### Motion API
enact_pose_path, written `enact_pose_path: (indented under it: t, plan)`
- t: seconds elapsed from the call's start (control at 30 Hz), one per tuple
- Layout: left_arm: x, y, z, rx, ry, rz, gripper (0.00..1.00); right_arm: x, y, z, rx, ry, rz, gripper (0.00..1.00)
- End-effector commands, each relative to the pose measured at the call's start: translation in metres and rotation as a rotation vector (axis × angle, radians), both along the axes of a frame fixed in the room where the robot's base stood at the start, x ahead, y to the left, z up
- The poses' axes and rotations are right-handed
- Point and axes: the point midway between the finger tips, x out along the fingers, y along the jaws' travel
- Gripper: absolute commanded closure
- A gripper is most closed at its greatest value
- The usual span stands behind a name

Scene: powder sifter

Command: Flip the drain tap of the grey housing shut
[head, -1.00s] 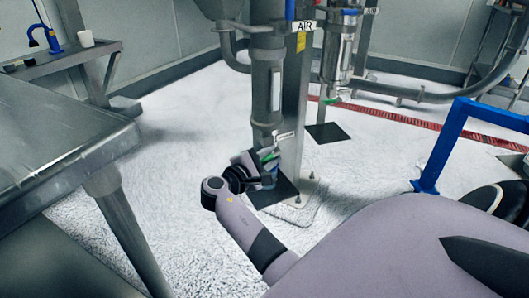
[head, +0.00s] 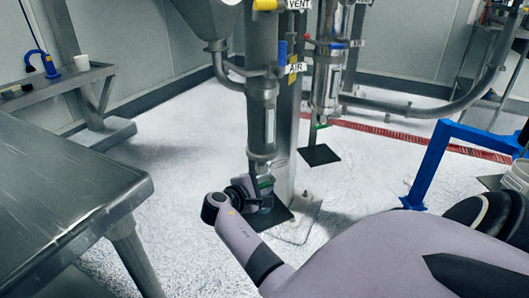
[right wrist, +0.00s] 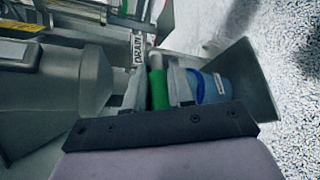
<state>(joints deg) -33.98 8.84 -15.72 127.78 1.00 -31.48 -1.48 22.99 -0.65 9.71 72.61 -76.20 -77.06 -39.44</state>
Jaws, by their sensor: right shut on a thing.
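The grey housing (head: 262,118) is an upright metal cylinder tapering at its lower end. A white DRAIN label (right wrist: 138,49) is beside the handle. The tap's exact angle to its pipe cannot be told. My left gripper is not in view.
A blue container (right wrist: 215,86) is close beside the fingers. A second housing (head: 326,85) stands behind. A steel table (head: 70,190) is at left, a blue frame (head: 430,160) at right. Pale floor between is clear.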

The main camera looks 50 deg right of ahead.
Motion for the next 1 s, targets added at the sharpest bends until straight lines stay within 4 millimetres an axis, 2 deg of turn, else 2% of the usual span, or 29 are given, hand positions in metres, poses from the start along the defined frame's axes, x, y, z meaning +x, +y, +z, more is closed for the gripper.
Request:
enact_pose_path:
  t: [0.03,0.07,0.1,0.43,0.63,0.8,1.0]
  plan:
    - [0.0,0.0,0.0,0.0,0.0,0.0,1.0,0.0,0.0,0.0,0.003,-0.004,0.0,0.67]
    - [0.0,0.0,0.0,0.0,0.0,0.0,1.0,0.0,0.0,0.0,0.003,-0.004,0.0,0.57]
    - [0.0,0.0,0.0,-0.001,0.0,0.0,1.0,0.0,0.0,0.0,0.002,-0.003,0.0,0.56]
    - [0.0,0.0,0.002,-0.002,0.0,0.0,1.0,0.0,0.005,0.002,0.002,-0.002,0.001,0.56]
    - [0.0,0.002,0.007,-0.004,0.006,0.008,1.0,-0.003,0.033,0.012,0.004,-0.002,0.002,0.56]
    - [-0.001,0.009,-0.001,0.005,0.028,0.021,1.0,-0.006,0.057,0.018,0.003,-0.001,0.002,0.56]
    - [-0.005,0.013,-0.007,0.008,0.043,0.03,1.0,-0.007,0.068,0.021,0.002,-0.002,0.0,0.56]
